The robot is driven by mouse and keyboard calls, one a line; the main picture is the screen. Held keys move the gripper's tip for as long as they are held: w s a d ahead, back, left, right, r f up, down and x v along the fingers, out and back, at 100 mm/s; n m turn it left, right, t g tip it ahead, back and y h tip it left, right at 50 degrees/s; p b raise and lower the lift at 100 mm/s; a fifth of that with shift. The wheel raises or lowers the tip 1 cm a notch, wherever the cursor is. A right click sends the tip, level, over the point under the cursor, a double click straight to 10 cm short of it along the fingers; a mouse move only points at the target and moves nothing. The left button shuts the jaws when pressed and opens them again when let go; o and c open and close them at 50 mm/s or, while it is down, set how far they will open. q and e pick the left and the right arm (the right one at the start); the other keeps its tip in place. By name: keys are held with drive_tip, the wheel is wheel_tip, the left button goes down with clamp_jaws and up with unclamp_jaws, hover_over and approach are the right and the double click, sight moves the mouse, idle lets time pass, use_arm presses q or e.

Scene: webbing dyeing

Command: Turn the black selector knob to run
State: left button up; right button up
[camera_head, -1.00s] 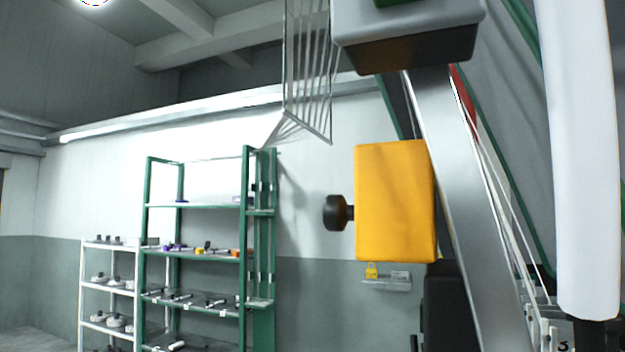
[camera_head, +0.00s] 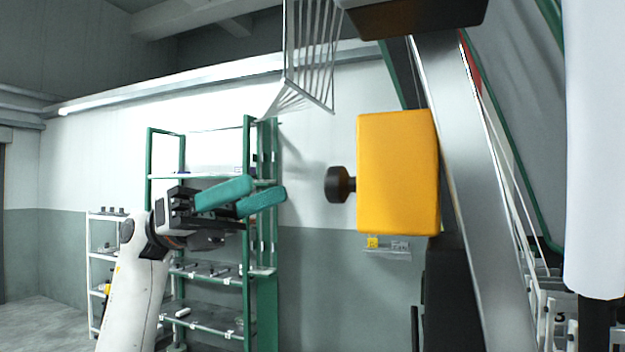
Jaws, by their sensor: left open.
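The black selector knob (camera_head: 338,184) sticks out to the left from the side of a yellow box (camera_head: 398,172), which is fixed by a slanted metal beam. My left gripper (camera_head: 266,192) is to the left of the knob at about the same height, its teal fingers pointing right towards it. A gap shows between the fingertips and the knob. The gripper is open and holds nothing. Any marking on the knob is too small to tell. My right gripper does not show.
A green shelf rack (camera_head: 247,300) and a white rack (camera_head: 92,270) with small items stand behind my left arm. The slanted metal beam (camera_head: 455,170) and a white roller (camera_head: 596,150) lie to the right. A wire frame (camera_head: 308,60) hangs above. The space left of the knob is free.

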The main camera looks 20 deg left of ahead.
sight(338, 183)
use_arm(q)
drive_tip(key=s+a+r+m+t+y, duration=0.1)
drive_tip(key=s+a+r+y, duration=0.1)
drive_tip(key=s+a+y, duration=0.15)
drive_tip(key=d+p, duration=0.3)
drive_tip(key=d, duration=0.9)
drive_tip(key=shift+s+d+f+p, duration=0.2)
drive_tip(key=shift+d+f+p, duration=0.1)
drive_tip(key=shift+d, duration=0.1)
